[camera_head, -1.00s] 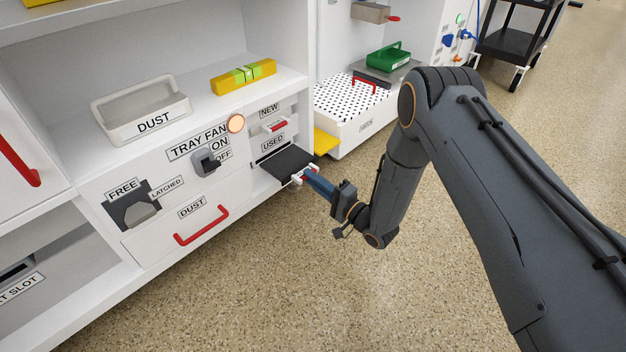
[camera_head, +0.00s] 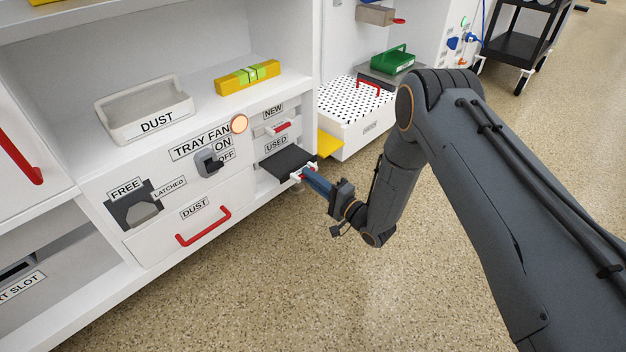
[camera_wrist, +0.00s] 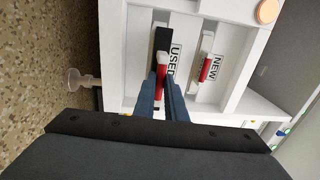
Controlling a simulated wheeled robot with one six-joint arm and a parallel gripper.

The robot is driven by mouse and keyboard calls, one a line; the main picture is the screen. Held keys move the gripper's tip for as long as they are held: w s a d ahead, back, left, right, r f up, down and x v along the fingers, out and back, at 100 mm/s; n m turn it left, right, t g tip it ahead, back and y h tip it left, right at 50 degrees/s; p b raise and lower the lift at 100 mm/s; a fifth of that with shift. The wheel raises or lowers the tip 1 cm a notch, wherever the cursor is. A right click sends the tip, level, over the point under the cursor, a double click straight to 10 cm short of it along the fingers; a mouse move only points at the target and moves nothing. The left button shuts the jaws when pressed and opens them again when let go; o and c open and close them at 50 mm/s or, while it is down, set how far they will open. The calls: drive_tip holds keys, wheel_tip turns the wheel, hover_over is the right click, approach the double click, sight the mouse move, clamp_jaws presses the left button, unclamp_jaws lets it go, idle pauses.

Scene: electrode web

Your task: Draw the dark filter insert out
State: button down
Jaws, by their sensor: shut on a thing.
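The dark filter insert (camera_head: 284,163) sticks partly out of the slot below the USED label, flat and roughly level. Its inner end is hidden inside the cabinet. My gripper (camera_head: 304,173) is shut on the red and white handle at the insert's outer end. In the wrist view the insert (camera_wrist: 161,40) shows as a dark strip beyond the handle (camera_wrist: 160,75), with the blue fingers of my gripper (camera_wrist: 160,92) on either side of it.
A second red handle (camera_head: 281,127) sits in the NEW slot just above. The TRAY FAN switch (camera_head: 207,161) and lit orange lamp (camera_head: 239,124) are left of the slots. A yellow piece (camera_head: 329,146) and a white perforated box (camera_head: 350,104) stand to the right. The floor in front is clear.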

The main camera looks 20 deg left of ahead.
sight(289, 161)
drive_tip(key=shift+f+b+x, duration=0.2)
drive_tip(key=shift+b+x, duration=0.8)
drive_tip(key=shift+x, duration=1.5)
drive_tip(key=shift+f+b+x, duration=0.2)
drive_tip(key=shift+b+x, duration=0.75)
drive_tip(key=shift+x, duration=1.5)
drive_tip(key=c, duration=2.3)
unclamp_jaws()
drive_tip(key=shift+a, duration=0.1)
drive_tip(key=o, duration=0.6)
drive_tip(key=shift+p+v, duration=1.95)
drive_tip(key=shift+v, duration=1.95)
